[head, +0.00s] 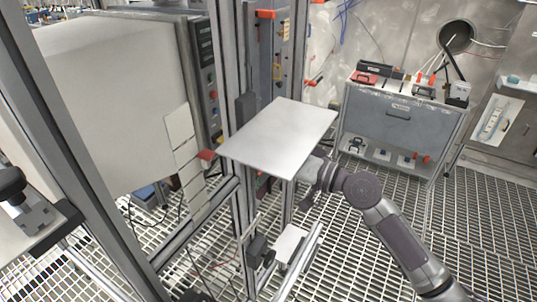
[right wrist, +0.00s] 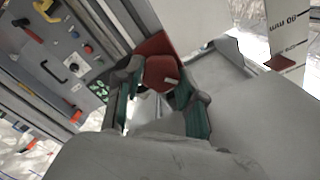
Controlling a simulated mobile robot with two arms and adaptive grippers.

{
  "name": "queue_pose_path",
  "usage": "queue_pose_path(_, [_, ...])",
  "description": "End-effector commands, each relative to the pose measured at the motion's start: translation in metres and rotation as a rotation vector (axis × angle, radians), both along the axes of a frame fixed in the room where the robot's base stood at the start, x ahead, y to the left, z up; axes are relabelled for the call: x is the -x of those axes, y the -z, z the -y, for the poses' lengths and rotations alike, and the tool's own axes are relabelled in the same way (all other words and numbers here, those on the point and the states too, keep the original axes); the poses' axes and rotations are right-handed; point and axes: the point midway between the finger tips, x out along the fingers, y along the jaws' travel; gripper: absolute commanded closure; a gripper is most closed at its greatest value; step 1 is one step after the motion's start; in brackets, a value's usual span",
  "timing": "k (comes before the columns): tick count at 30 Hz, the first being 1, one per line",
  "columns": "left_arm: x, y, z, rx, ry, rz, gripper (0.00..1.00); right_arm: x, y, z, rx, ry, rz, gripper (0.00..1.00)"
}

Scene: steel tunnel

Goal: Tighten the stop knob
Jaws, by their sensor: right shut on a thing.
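A red knob-like piece (right wrist: 162,72) with a small pale mark shows in the right wrist view. It sits between the green-padded fingers of my right gripper (right wrist: 158,90), which is shut on it. In the head view my right arm comes in from the lower right, and its gripper (head: 314,178) is partly hidden at the lower right edge of a tilted grey plate. A small red piece (head: 206,155) shows left of that plate; I cannot tell if it is the same one.
The grey plate (head: 280,135) stands out among upright metal posts. A control panel (right wrist: 65,55) with a yellow handle and buttons is at left in the wrist view. A grey cabinet (head: 398,120) with tools on top stands at right. Grating floor (head: 370,245) is open around my arm.

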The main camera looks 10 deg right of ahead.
Motion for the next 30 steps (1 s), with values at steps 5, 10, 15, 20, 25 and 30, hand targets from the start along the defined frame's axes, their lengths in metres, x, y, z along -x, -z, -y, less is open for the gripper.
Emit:
queue_pose_path(5, [0.000, 0.000, 0.000, 0.000, 0.000, 0.000, 0.35, 0.000, 0.000, 0.000, 0.001, 0.001, 0.001, 0.48])
queue_pose_path(10, [0.000, 0.000, 0.000, 0.000, 0.000, 0.000, 0.35, 0.000, 0.000, 0.000, 0.002, 0.001, 0.001, 0.35])
queue_pose_path(15, [0.000, 0.000, 0.000, 0.000, 0.000, -0.001, 0.35, 0.000, 0.000, 0.000, 0.002, 0.001, 0.001, 0.35])
queue_pose_path(20, [0.001, 0.000, 0.000, 0.000, 0.000, -0.001, 0.35, 0.005, 0.001, 0.008, 0.003, 0.001, 0.002, 0.35])
queue_pose_path(25, [0.000, 0.000, 0.000, 0.000, 0.001, -0.001, 0.35, 0.023, 0.002, 0.033, 0.005, 0.003, -0.001, 0.35])
queue_pose_path(30, [0.000, 0.000, 0.000, 0.000, 0.001, 0.000, 0.35, 0.046, 0.002, 0.063, 0.005, 0.001, -0.003, 0.35])
